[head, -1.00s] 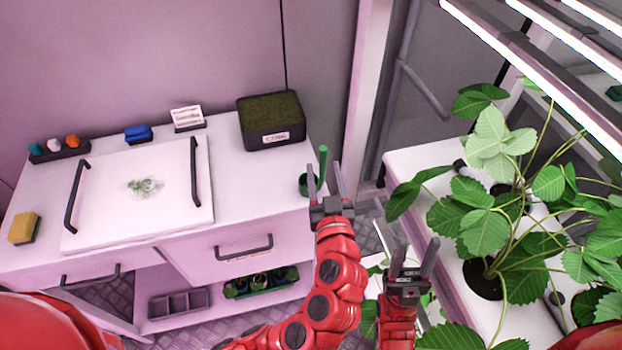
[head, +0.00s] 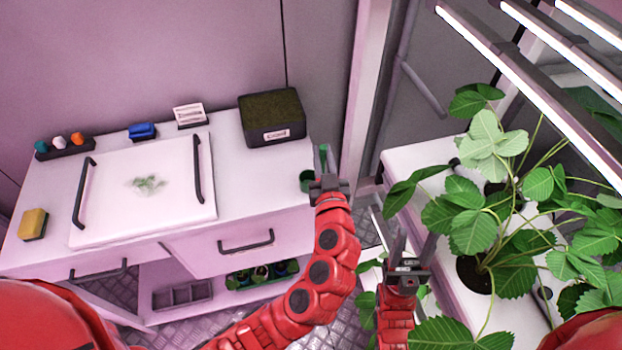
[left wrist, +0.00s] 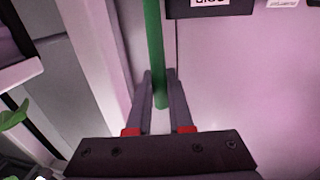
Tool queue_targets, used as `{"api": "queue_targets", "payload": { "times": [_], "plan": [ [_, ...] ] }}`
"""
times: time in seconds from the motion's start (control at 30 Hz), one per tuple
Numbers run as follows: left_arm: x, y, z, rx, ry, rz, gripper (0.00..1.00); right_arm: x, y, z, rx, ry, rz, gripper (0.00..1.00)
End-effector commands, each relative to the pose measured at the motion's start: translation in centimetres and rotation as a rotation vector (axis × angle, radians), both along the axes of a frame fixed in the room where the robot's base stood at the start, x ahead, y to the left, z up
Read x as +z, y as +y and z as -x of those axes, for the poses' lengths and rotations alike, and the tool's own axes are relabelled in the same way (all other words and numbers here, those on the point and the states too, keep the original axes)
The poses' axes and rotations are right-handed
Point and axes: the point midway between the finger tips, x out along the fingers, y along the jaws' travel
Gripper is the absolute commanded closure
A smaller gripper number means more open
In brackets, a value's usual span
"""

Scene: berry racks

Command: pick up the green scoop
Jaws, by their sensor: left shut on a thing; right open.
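The green scoop is at the right end of the white counter, its cup (head: 307,181) beside the edge and its handle (head: 323,155) standing upright. In the left wrist view the green handle (left wrist: 154,50) runs down between my two fingers. My left gripper (head: 328,168) is shut on the handle, and it also shows in the left wrist view (left wrist: 160,100). My gripper partly hides the scoop, and I cannot tell whether the cup rests on the counter. My right gripper (head: 413,246) is open and empty near the plants.
A dark box with a green-brown top (head: 271,118) stands behind the scoop. A white lid with two black handles (head: 110,215) lies on the counter (head: 235,205). A yellow sponge (head: 33,224) is at left. Leafy plants (head: 480,230) and a white post (head: 362,90) stand at right.

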Motion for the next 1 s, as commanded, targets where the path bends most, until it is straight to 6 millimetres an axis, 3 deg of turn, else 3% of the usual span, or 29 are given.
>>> {"api": "queue_targets", "payload": {
  "times": [0.37,0.67,0.9,1.0],
  "plan": [
    [0.2,0.0,0.0,0.000,0.000,0.000,1.00,-0.2,0.0,0.0,0.000,0.000,0.000,0.50],
    [3.5,0.0,0.0,0.000,-0.006,0.006,1.00,-1.8,0.0,0.0,0.000,0.000,0.000,0.50],
    [3.6,-0.5,5.8,-0.011,-0.004,0.002,1.00,-4.0,0.0,0.0,0.000,0.000,0.000,0.50],
    [4.3,-0.6,8.5,-0.010,0.000,-0.003,1.00,-2.9,0.0,0.0,0.000,0.000,0.000,0.50]
  ]
}}
